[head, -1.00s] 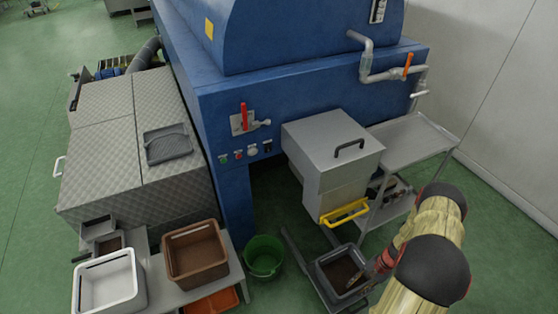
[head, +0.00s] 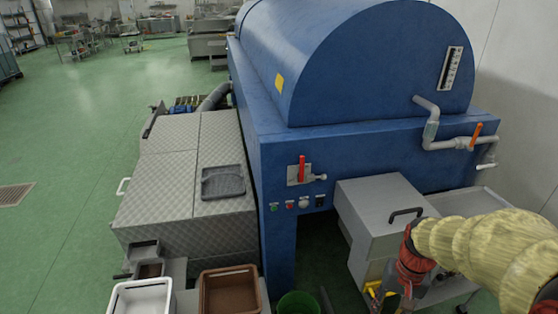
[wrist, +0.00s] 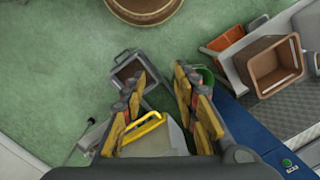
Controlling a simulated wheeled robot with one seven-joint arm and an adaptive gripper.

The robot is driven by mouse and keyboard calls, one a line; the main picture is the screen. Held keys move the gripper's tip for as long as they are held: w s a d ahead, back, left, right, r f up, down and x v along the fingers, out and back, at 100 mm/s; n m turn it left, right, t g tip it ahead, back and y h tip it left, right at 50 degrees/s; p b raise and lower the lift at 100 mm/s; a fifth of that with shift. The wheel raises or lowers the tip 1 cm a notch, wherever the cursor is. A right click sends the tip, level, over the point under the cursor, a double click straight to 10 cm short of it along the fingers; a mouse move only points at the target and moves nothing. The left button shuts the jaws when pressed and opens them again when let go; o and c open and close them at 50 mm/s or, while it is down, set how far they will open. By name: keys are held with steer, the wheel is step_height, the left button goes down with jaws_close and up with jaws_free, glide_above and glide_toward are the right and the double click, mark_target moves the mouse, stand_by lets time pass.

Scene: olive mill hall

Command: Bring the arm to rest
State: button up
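My arm (head: 470,245), in a yellowish sleeve, reaches in from the lower right of the head view. My gripper (head: 408,296) hangs at its end in front of the grey box on the blue machine. In the wrist view my gripper (wrist: 160,82) shows two fingers with yellow pads, spread well apart. Nothing is held between them. A yellow handle (wrist: 141,128) and a grey bin with dark contents (wrist: 127,70) lie below and beyond the fingers. In the head view the arm covers part of the grey box and side table.
The blue machine (head: 350,150) fills the middle, with the grey lidded box (head: 375,215) and pipework at its right. A brown bin (head: 230,292), white bin (head: 140,298) and green bucket (head: 298,304) stand at the front. Open green floor (head: 75,190) lies left.

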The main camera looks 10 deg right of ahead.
steer(key=s+a+r+n+t, duration=0.2)
steer(key=a+r+t, duration=0.1)
steer(key=a+r, duration=0.3)
steer(key=s+a+r+n+t+h, duration=0.1)
steer(key=s+a+r+n+t, duration=0.1)
steer(key=a+r, duration=0.5)
step_height(320, 180, up, 4)
steer(key=shift+s+a+r+n+t, duration=0.2)
steer(key=shift+s+n+t, duration=0.1)
steer(key=shift+n+t, duration=0.4)
steer(key=shift+d, duration=0.1)
